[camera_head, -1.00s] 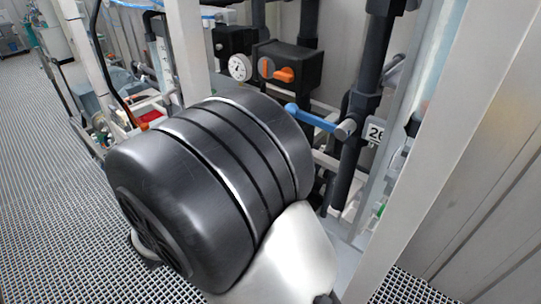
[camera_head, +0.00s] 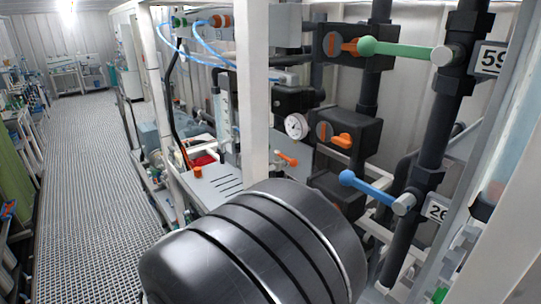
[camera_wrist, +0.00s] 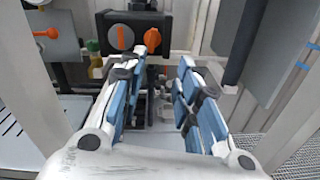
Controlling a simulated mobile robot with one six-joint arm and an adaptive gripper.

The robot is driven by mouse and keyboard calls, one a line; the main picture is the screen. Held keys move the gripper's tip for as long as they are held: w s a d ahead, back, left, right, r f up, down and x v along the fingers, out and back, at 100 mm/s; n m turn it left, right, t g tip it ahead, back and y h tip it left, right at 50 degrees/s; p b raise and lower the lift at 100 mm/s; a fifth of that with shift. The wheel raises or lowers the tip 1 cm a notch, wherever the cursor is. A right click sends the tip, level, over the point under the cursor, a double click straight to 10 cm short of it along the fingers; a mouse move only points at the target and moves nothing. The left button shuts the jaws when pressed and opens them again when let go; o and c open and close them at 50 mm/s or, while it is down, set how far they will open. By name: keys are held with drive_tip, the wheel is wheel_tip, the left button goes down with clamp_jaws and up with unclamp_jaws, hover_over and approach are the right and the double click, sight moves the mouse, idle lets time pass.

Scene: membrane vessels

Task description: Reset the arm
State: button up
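My gripper (camera_wrist: 160,95) shows in the wrist view with its two blue-padded fingers apart and nothing between them. It points toward pipework and a dark valve block with an orange knob (camera_wrist: 133,38). In the head view a large black rounded joint of my arm fills the lower middle and hides what is behind it. My gripper is not visible in the head view.
A white upright post (camera_head: 252,90) stands beside my arm. To the right are dark pipes with a green-handled valve (camera_head: 405,49) and a blue-handled valve (camera_head: 370,187). A pressure gauge (camera_head: 296,126) sits behind. A grated floor aisle (camera_head: 90,180) lies clear at the left.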

drive_tip(key=s+d+f+m+g+y, duration=0.2)
drive_tip(key=s+d+m+g+y, duration=0.4)
drive_tip(key=s+d+m+g, duration=0.5)
drive_tip(key=s+a+r+m+t+y, duration=0.25)
drive_tip(key=s+m+t+y, duration=0.5)
drive_tip(key=m, duration=0.45)
wheel_tip(320, 180, down, 20)
drive_tip(key=s+g+y+b, duration=0.1)
drive_tip(key=b, duration=1.7)
drive_tip(key=shift+s+d+g, duration=0.3)
drive_tip(key=shift+g, duration=0.05)
